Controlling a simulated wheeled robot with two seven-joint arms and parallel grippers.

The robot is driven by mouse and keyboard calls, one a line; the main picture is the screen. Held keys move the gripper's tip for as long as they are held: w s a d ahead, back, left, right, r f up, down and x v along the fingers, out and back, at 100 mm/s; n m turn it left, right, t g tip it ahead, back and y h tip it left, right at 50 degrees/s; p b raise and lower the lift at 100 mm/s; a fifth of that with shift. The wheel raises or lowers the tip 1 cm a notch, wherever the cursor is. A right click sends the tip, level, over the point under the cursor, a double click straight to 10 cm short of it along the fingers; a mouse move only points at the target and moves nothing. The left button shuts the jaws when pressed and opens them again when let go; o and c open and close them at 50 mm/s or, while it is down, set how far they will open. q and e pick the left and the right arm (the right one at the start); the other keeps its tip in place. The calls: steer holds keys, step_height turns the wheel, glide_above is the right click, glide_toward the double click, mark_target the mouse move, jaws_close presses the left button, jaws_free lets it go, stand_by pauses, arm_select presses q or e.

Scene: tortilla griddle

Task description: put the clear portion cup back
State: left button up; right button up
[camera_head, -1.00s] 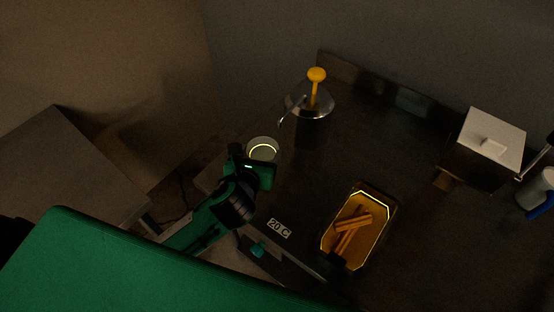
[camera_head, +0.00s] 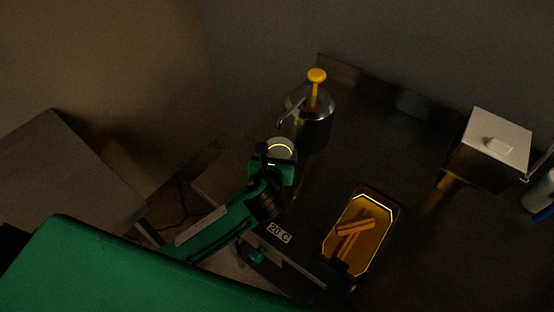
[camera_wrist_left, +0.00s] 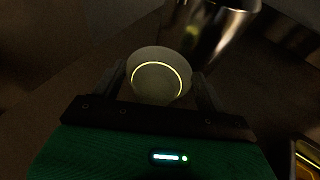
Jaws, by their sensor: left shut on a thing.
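The clear portion cup (camera_head: 281,149) is a round translucent cup with a glowing yellow ring. It also shows in the left wrist view (camera_wrist_left: 158,73), between the fingers. My left gripper (camera_head: 277,158) is shut on the cup, just in front of the metal pump pot in the head view. Whether the cup touches the counter cannot be told. My right gripper is not in view.
The metal pot (camera_head: 308,125) with a yellow pump knob stands close behind the cup. An amber tray (camera_head: 374,250) with brown sticks lies on the dark counter (camera_head: 345,150). A lidded steel box (camera_head: 488,150) stands at right. The middle counter is clear.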

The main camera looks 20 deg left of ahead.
arm_select(q)
step_height(320, 180, down, 3)
steer(key=shift+r, duration=0.2)
steer(key=shift+f, duration=0.15)
steer(key=o, duration=1)
steer(key=shift+o, duration=0.2)
steer(key=b+v, duration=0.1)
steer(key=v, duration=1.1)
